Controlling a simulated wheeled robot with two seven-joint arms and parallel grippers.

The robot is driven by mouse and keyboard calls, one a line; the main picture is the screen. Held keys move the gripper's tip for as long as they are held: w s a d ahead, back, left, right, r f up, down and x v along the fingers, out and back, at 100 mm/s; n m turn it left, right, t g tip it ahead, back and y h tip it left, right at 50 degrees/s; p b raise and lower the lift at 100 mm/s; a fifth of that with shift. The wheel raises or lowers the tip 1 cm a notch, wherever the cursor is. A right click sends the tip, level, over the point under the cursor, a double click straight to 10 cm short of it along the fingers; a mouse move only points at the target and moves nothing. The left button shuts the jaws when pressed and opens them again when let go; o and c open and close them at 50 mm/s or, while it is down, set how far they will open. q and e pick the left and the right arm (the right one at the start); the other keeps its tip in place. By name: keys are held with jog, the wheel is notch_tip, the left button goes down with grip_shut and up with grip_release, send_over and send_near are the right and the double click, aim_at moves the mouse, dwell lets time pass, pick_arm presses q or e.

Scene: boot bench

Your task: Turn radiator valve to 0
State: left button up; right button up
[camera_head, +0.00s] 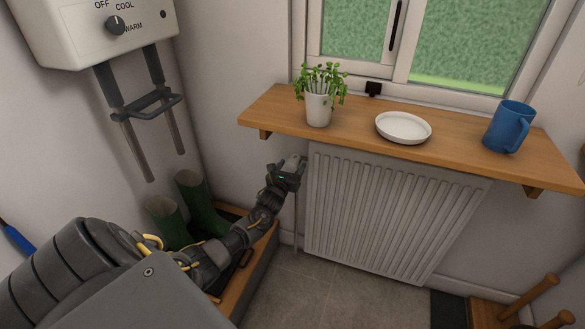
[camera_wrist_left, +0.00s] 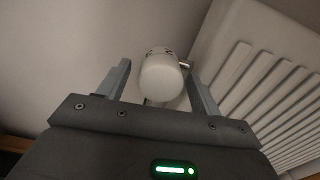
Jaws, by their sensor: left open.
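In the left wrist view a white, rounded radiator valve (camera_wrist_left: 160,76) shows between the two fingers of my left gripper (camera_wrist_left: 160,85). The fingers are apart on either side of it, with a gap visible at each side. The number markings on the valve cannot be read. The white ribbed radiator (camera_wrist_left: 262,85) is right beside the valve. In the head view my left gripper (camera_head: 292,163) is at the upper left corner of the radiator (camera_head: 385,215), below the shelf, and hides most of the valve. My right gripper is not in view.
A wooden shelf (camera_head: 360,135) above the radiator holds a potted plant (camera_head: 319,108), a white plate (camera_head: 403,127) and a blue mug (camera_head: 508,127). Green boots (camera_head: 200,205) stand at the left under a wall-mounted heater box (camera_head: 95,30). The tiled floor (camera_head: 330,300) in front is clear.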

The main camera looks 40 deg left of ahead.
pick_arm(q)
jog(key=shift+w+a, duration=0.15)
jog(key=shift+w, duration=0.25)
jog(key=shift+c, duration=0.2)
jog(key=c, duration=1)
